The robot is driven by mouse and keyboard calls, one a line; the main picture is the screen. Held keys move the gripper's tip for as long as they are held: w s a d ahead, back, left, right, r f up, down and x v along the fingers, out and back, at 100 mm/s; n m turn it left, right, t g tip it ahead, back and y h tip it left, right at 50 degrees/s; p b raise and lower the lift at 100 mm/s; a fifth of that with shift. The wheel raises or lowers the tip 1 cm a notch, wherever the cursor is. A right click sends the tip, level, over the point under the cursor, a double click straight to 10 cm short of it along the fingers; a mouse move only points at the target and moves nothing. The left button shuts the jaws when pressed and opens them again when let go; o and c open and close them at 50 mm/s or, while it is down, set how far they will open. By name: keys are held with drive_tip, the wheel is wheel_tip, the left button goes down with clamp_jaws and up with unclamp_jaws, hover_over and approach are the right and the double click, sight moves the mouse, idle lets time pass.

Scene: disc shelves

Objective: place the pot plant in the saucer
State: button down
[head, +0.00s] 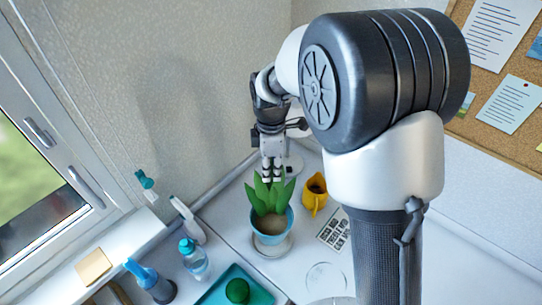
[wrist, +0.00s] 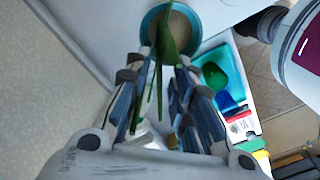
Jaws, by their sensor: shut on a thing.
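The pot plant, a blue pot (head: 272,222) with soil and broad green leaves, is below my gripper (head: 272,172) in the head view. My gripper points down and is shut on the plant's leaves. In the wrist view the leaves (wrist: 160,75) run between the fingers (wrist: 157,100), and the blue pot's rim (wrist: 146,25) shows beyond the fingertips. The pale grey saucer (head: 280,250) shows around and under the pot's base in the head view. I cannot tell whether the pot touches it or hangs just above it.
A clear round dish (head: 325,280) is in front. A teal tray (head: 215,292) with a green item (head: 237,290) and a clear bottle (head: 195,262) stand at left. The wall is close behind.

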drive_tip(key=b, duration=0.1)
hover_over(272, 196)
drive_tip(key=w, duration=0.2)
drive_tip(key=shift+f, duration=2.65)
drive_tip(key=shift+s+a, duration=0.1)
drive_tip(key=shift+s, duration=0.15)
drive_tip(key=c, duration=1.4)
unclamp_jaws()
drive_tip(key=shift+s+f, duration=0.1)
drive_tip(key=shift+o, duration=0.2)
